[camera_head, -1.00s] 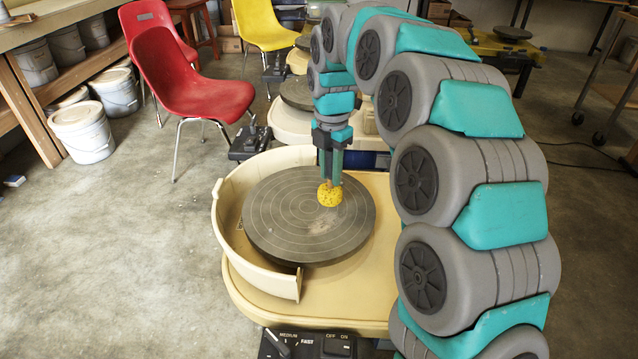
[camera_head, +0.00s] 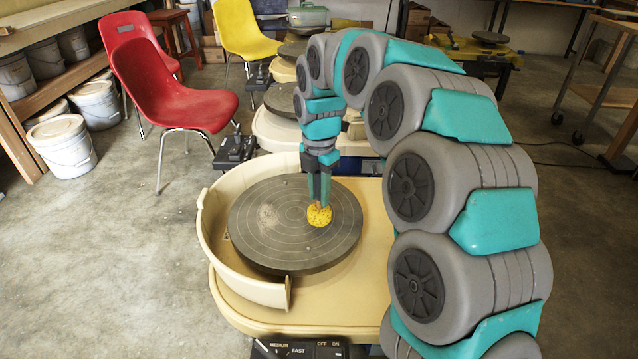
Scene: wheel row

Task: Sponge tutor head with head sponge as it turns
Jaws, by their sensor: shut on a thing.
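The round grey wheel head (camera_head: 265,240) of the nearest pottery wheel carries concentric rings and a pale smear at its upper left. My gripper (camera_head: 319,198) points down over the right part of this disc. It is shut on a yellow sponge (camera_head: 319,215). The sponge is at the disc's surface, right of the centre. I cannot tell for sure whether it touches the disc. The fingertips are partly hidden by the sponge.
A cream splash pan (camera_head: 217,251) curves around the disc's left side. A speed control box (camera_head: 300,348) shows at the bottom edge. A red chair (camera_head: 180,100) stands at the back left, near white buckets (camera_head: 62,145). More wheels stand behind. Open floor lies at left.

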